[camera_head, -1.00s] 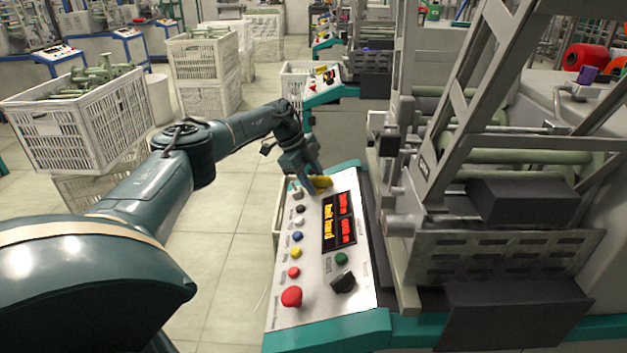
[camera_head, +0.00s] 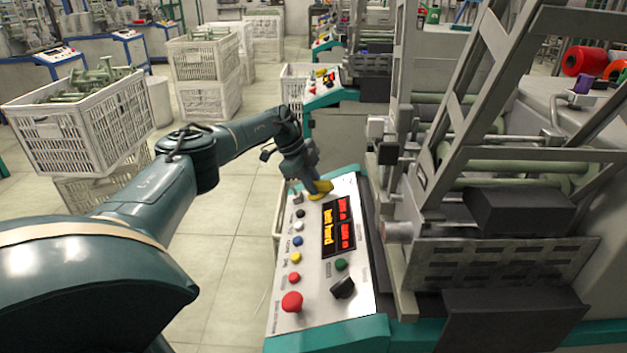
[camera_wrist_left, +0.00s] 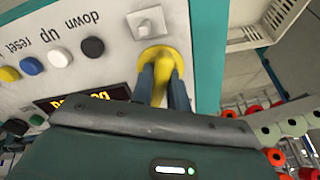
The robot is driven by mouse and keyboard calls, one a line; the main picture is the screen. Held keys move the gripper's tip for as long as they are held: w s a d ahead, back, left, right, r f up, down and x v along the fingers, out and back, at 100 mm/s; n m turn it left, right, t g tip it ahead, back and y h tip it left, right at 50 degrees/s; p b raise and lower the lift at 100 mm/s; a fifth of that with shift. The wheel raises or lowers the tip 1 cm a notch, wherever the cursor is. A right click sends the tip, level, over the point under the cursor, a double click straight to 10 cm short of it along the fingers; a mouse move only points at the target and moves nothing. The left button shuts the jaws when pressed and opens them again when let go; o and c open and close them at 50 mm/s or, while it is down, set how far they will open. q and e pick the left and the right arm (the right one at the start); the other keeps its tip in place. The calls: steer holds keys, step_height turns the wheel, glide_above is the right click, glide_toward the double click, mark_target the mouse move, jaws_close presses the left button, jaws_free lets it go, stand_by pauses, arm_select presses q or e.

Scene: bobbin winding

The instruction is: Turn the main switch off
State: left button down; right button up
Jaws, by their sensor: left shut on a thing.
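The main switch (camera_head: 320,190) is a yellow rotary handle at the far end of the control panel (camera_head: 310,312) in the head view. In the wrist view the yellow switch handle (camera_wrist_left: 160,56) stands out from a yellow round base, below a small white square part. My left gripper (camera_head: 318,184) reaches down to the switch from the left. In the wrist view the fingers of my left gripper (camera_wrist_left: 163,85) are shut on the yellow handle, one on each side. My right gripper is not in view.
The panel carries a lit display (camera_head: 338,226), a red mushroom button (camera_head: 292,302), a black knob (camera_head: 343,287) and several coloured buttons. The machine frame (camera_head: 470,120) stands close on the right. White crates (camera_head: 85,125) stand at the left, with open floor between.

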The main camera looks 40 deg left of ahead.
arm_select(q)
steer(key=shift+r+n+p, duration=0.3)
steer(key=shift+n+p, duration=0.4)
steer(key=shift+p, duration=0.4)
steer(key=shift+n+p, duration=0.8)
steer(key=shift+p, duration=0.15)
steer(key=n+p, duration=0.1)
steer(key=n, duration=0.1)
steer(key=shift+f+n, duration=0.2)
steer(key=shift+n, duration=1.1)
steer(key=shift+f+n, duration=0.1)
steer(key=shift+n, duration=1.7)
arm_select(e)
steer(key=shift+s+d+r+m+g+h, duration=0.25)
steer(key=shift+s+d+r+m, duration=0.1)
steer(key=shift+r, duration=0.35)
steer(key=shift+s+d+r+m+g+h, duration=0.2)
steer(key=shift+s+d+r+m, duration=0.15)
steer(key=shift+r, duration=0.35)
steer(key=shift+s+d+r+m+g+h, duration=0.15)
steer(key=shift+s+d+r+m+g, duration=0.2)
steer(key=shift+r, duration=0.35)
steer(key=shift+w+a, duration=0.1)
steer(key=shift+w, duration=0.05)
arm_select(q)
steer(key=c, duration=1.4)
jaws_free()
steer(key=shift+o, duration=0.2)
